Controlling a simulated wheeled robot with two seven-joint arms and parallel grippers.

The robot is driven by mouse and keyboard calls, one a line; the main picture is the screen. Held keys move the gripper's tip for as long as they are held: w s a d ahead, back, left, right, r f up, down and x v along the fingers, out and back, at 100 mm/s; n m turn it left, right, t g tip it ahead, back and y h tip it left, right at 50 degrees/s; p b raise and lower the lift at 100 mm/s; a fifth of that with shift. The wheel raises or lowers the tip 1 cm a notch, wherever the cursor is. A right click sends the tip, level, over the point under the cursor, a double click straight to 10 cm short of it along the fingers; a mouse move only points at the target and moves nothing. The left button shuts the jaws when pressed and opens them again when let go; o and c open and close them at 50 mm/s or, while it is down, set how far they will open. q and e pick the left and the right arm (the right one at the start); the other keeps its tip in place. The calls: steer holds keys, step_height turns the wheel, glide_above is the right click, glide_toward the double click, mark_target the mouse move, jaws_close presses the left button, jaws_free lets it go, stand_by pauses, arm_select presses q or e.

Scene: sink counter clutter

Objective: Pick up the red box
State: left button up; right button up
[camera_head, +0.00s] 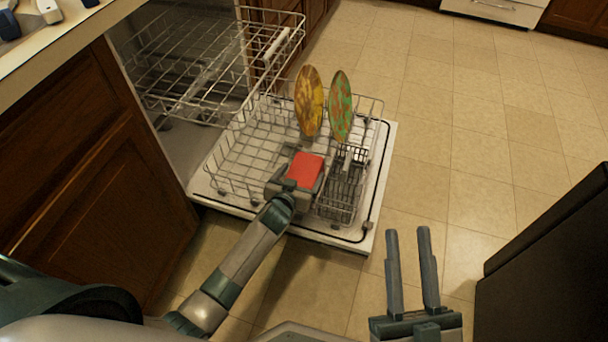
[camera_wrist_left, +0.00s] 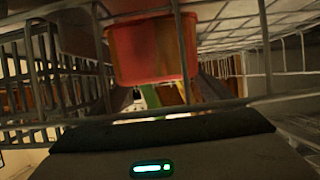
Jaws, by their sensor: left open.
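The red box (camera_head: 306,169) sits at the lower rack of the open dishwasher. My left gripper (camera_head: 299,178) is open at the box, with its fingers on either side of it. In the left wrist view the red box (camera_wrist_left: 152,50) is close ahead, behind thin rack wires. I cannot tell whether the fingers touch it. My right gripper (camera_head: 410,248) is open and empty, over the floor at the lower right, away from the rack.
The lower rack (camera_head: 235,150) holds two patterned plates (camera_head: 309,102) upright behind the box, and a cutlery basket (camera_head: 345,185) stands right of it. The upper rack (camera_head: 190,75) is at the upper left. A dark appliance (camera_head: 550,265) stands at the right. The tiled floor (camera_head: 480,130) is clear.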

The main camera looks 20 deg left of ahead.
stand_by(0.4)
arm_select(q)
steer(key=c, duration=0.9)
steer(key=shift+o, duration=0.2)
steer(key=shift+r, duration=0.15)
arm_select(e)
steer(key=shift+w+f, duration=0.1)
steer(key=shift+f, duration=0.05)
arm_select(q)
steer(key=shift+r, duration=0.2)
step_height(320, 180, up, 4)
steer(key=shift+r+p, duration=0.1)
steer(key=shift+p, duration=0.9)
step_height(320, 180, up, 4)
steer(key=shift+r+p, duration=0.2)
steer(key=shift+p, duration=0.5)
steer(key=shift+r, duration=0.35)
arm_select(e)
steer(key=w+d+f+g+h, duration=0.1)
steer(key=w+f+g+h, duration=0.1)
steer(key=f+g, duration=0.5)
steer(key=shift+w+d+f+h, duration=0.15)
steer(key=shift+w+f+h, duration=0.35)
steer(key=shift+f, duration=1.9)
